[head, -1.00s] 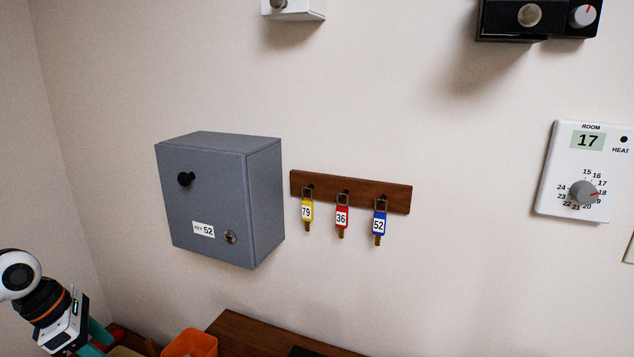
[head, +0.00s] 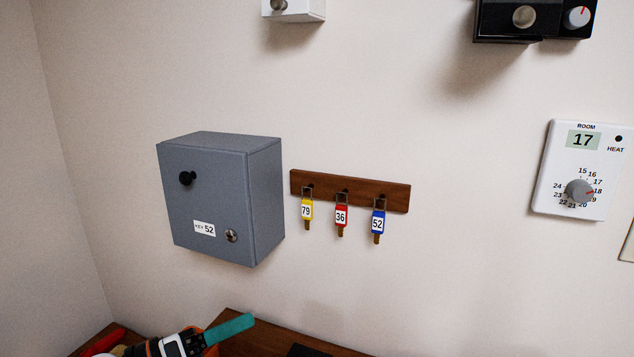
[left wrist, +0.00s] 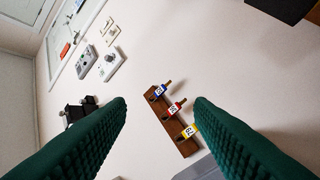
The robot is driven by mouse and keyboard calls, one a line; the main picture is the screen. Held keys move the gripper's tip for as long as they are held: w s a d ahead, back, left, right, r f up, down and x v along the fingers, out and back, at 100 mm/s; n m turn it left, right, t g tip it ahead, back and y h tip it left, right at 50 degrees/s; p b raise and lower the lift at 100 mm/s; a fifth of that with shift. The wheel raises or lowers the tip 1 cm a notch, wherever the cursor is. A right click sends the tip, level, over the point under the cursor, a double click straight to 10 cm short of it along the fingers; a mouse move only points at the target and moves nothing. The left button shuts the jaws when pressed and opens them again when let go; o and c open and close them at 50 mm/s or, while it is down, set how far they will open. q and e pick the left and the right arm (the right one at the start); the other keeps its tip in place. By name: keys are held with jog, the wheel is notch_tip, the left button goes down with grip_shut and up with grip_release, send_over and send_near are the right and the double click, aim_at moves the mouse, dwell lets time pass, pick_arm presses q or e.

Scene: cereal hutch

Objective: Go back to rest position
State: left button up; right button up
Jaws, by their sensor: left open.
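My left gripper (head: 228,329) is at the bottom of the head view, below the grey key box, with one teal finger showing and pointing right. In the left wrist view its two green fingers (left wrist: 160,106) stand wide apart with nothing between them. Beyond them the wooden key rack (left wrist: 163,122) shows on the wall. My right gripper is in neither view.
The grey key box (head: 205,205) is closed on the wall. Beside it the key rack (head: 350,191) holds yellow 79 (head: 306,210), red 36 (head: 341,215) and blue 52 (head: 378,221) keys. A thermostat (head: 582,170) is at right. A brown wooden surface (head: 250,330) lies below.

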pick_arm(q)
jog(key=s+a+f+n+t+y, duration=0.1)
jog(key=a+f+n+t+y, duration=0.25)
jog(key=n, duration=0.65)
jog(key=s+a+f+n+t+y, duration=0.1)
jog(key=a+f+n+y, duration=0.25)
jog(key=n+y, duration=0.5)
jog(key=s+a+f+n+t+y, duration=0.2)
jog(key=f+n+y, duration=0.25)
jog(key=n, duration=0.65)
jog(key=s+d+f+n+g, duration=0.1)
jog(key=s+f+n+g, duration=0.3)
jog(key=s+f+g, duration=0.5)
jog(key=s+d+f+n+g, duration=0.1)
jog(key=s+f+n+g, duration=0.4)
jog(key=s, duration=0.7)
notch_tip(320, 180, down, 28)
jog(key=s+m, duration=0.2)
jog(key=s+a+f+g, duration=0.1)
jog(key=s+a+f, duration=0.2)
jog(key=s+f, duration=1.1)
jog(key=shift+s+a+f, duration=0.15)
jog(key=shift+s+f, duration=0.2)
jog(key=shift+s, duration=0.45)
